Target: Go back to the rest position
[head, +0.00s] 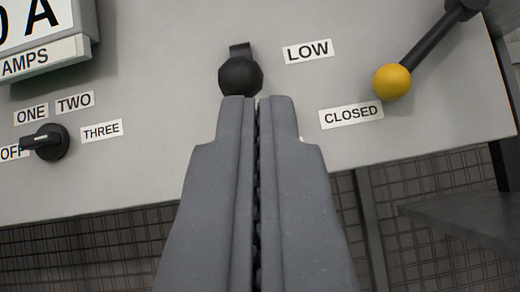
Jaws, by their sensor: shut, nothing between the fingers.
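My gripper (256,100) is in the lower middle of the head view, its two grey fingers together with nothing between them. Its tips appear just below a black ball knob (240,76) on a short dark lever on the grey panel (190,150). Whether the tips touch the knob I cannot tell. A label reading LOW (307,51) is to the right of the knob.
A lever with a yellow ball (392,82) is at the upper right, above a CLOSED label (351,115). A black rotary switch (50,142) and an AMPS meter (45,40) are at left. A dark shelf (470,215) is at lower right.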

